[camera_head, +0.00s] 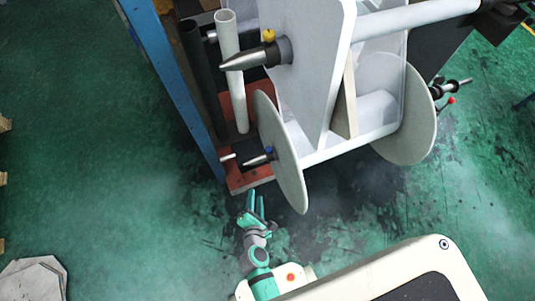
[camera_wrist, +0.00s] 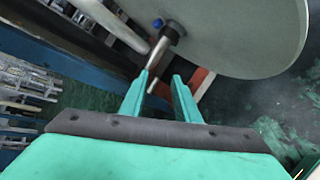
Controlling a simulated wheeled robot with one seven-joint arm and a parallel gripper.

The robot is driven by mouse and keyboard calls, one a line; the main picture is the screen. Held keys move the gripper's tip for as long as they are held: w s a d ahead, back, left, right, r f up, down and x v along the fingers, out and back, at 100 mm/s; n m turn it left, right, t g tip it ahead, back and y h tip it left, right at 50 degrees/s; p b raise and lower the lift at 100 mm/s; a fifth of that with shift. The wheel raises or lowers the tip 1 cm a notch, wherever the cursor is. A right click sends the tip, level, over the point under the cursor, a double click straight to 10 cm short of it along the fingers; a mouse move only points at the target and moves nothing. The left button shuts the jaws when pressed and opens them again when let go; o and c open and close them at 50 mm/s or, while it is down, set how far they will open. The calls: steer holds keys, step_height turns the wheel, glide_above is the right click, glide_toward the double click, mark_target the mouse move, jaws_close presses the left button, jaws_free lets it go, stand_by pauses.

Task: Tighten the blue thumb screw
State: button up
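The blue thumb screw (camera_head: 268,150) is a small blue knob on the dark collar of the lower spindle (camera_head: 257,160), just left of a large pale disc (camera_head: 283,160). In the wrist view the blue thumb screw (camera_wrist: 157,23) sits at the top, beside the spindle's dark collar, beyond my fingers. My gripper (camera_head: 256,195) is green and open, below the lower spindle in the head view. In the wrist view the two fingers of my gripper (camera_wrist: 162,78) are apart, with nothing held between them. The spindle's tip appears close to the left finger; whether they touch I cannot tell.
A yellow thumb screw (camera_head: 268,35) sits on the upper spindle (camera_head: 250,57). A blue post (camera_head: 170,85) and upright pale and black tubes stand left of the spindles. Green floor (camera_head: 90,130) is open on the left.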

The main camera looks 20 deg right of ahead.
mark_target(268, 151)
steer(key=w+d+f+n+h, duration=0.1)
steer(key=w+d+n, duration=0.1)
steer(key=w, duration=0.4)
steer(key=w+d+f+n+h, duration=0.1)
steer(key=w+d+n, duration=0.1)
steer(key=w+d, duration=0.3)
steer(key=w+d+f+n+h, duration=0.1)
steer(key=w+d+f+n, duration=0.1)
steer(key=w, duration=0.4)
steer(key=shift+w+d+f+n+g+h, duration=0.1)
steer(key=shift+w+d+n+g+h, duration=0.15)
steer(key=shift+d, duration=0.3)
steer(key=shift+w+d+n+g+h, duration=0.1)
steer(key=shift+w+d+n+h, duration=0.05)
steer(key=shift+d+n, duration=0.3)
jaws_close()
